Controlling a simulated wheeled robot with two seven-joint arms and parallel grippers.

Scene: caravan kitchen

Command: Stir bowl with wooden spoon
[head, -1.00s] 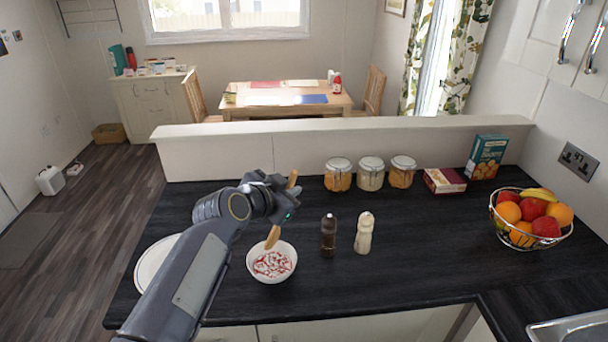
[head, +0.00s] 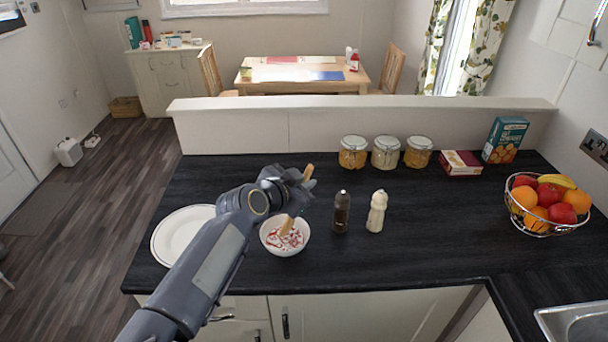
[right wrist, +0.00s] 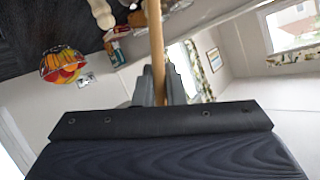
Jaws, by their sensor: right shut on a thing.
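The white bowl (head: 272,247) stands on the dark worktop and holds white contents with red streaks. The wooden spoon (head: 288,226) is tilted, with its lower end in the bowl at the contents and its top rising past my gripper. My right gripper (head: 297,186) is above the bowl and shut on the spoon's handle. In the right wrist view the handle (right wrist: 156,50) runs up between the two fingers. The spoon's tip is partly hidden in the contents. My left gripper is not in view.
A white plate (head: 165,240) lies left of the bowl, partly behind my arm. A dark pepper mill (head: 341,212) and a cream mill (head: 377,212) stand close to its right. Jars (head: 386,153), boxes and a fruit bowl (head: 548,226) are farther off. The worktop right of the mills is clear.

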